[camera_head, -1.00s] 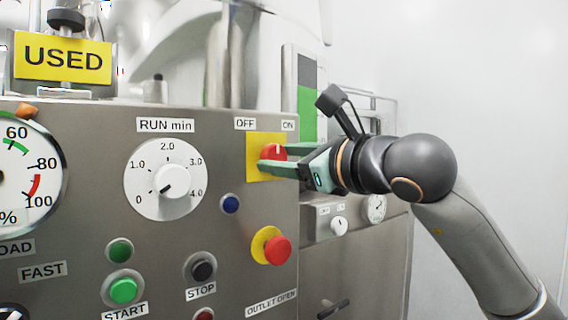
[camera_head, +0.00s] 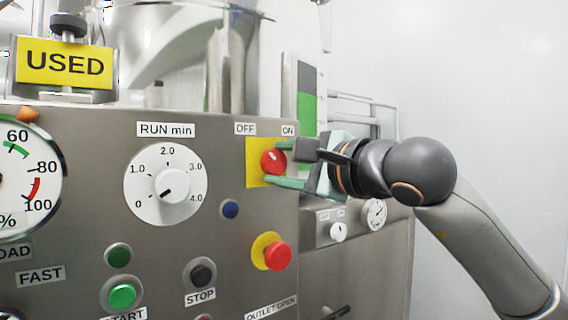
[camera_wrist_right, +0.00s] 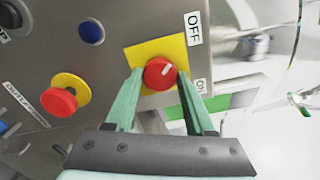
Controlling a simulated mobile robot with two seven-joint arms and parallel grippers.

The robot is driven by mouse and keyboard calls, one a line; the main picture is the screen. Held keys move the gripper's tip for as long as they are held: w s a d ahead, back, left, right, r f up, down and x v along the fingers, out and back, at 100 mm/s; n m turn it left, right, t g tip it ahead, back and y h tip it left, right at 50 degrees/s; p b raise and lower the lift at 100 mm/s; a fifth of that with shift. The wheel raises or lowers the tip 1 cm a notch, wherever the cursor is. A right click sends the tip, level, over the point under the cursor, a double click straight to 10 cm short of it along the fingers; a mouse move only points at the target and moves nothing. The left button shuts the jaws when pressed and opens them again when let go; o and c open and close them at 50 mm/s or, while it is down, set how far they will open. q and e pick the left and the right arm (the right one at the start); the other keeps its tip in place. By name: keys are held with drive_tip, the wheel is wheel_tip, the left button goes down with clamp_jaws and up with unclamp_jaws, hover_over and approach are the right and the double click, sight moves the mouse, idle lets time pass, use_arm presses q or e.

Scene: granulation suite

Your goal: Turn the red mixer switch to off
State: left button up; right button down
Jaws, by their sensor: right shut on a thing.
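The red mixer switch (camera_head: 271,160) is a round knob with a white mark on a yellow square plate (camera_head: 252,171). In the head view its mark leans up and left, toward the OFF label (camera_head: 245,129) and away from the ON label (camera_head: 289,130). My right gripper (camera_head: 274,163) is shut on the knob, one green finger above and one below. In the right wrist view the fingers of the gripper (camera_wrist_right: 159,76) flank the red switch (camera_wrist_right: 158,74), and its mark points up and right, toward the OFF side. My left gripper is out of view.
Below the switch, a red mushroom button (camera_head: 277,256) sticks out from a yellow ring. A small blue button (camera_head: 230,209) and a white RUN min dial (camera_head: 166,185) lie to the left.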

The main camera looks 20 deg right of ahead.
drive_tip(key=shift+n, duration=0.3)
drive_tip(key=shift+c, duration=1.3)
unclamp_jaws()
drive_tip(key=b+v, duration=0.1)
drive_tip(key=v, duration=1.1)
drive_tip(key=shift+s, duration=0.25)
